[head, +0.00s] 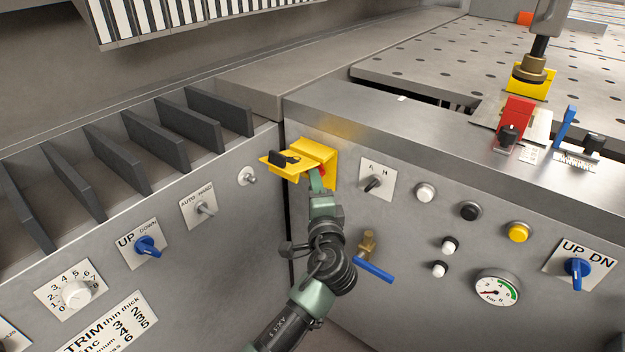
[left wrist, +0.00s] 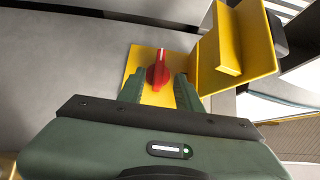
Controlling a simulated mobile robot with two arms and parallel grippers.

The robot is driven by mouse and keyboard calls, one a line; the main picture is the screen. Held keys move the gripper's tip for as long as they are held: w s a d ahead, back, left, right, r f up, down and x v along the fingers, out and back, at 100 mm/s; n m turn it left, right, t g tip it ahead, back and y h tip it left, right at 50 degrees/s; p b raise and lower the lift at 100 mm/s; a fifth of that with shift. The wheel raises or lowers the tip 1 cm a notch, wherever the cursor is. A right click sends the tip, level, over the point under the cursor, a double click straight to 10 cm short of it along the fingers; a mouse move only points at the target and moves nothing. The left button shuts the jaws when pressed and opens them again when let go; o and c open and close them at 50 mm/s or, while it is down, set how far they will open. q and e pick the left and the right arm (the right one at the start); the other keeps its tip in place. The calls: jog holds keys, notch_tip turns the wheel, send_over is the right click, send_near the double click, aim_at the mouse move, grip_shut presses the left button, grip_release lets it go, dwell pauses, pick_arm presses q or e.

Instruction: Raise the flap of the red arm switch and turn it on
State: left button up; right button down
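The red arm switch is a red knob (left wrist: 158,72) with a white mark on a yellow backplate (left wrist: 135,65), in the left wrist view. Its yellow flap (left wrist: 245,62) stands raised, out from the plate; in the head view the flap (head: 285,167) juts from the panel with a black part on it. My left gripper (head: 317,180) is just below the flap, in front of the plate. In the left wrist view its two fingers (left wrist: 160,90) are apart, one on each side of the knob. I cannot tell whether they touch it. My right gripper is not in view.
Close by on the panel are an A/H selector (head: 375,184), a brass valve with a blue lever (head: 373,270), and several push buttons. A separate red box (head: 517,112) stands on the top at the right. A round gauge (head: 497,287) is lower right.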

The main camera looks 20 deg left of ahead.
pick_arm(q)
jog(key=x, duration=0.4)
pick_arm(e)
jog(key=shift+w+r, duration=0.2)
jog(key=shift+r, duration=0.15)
pick_arm(q)
grip_shut()
jog(key=shift+f, duration=0.1)
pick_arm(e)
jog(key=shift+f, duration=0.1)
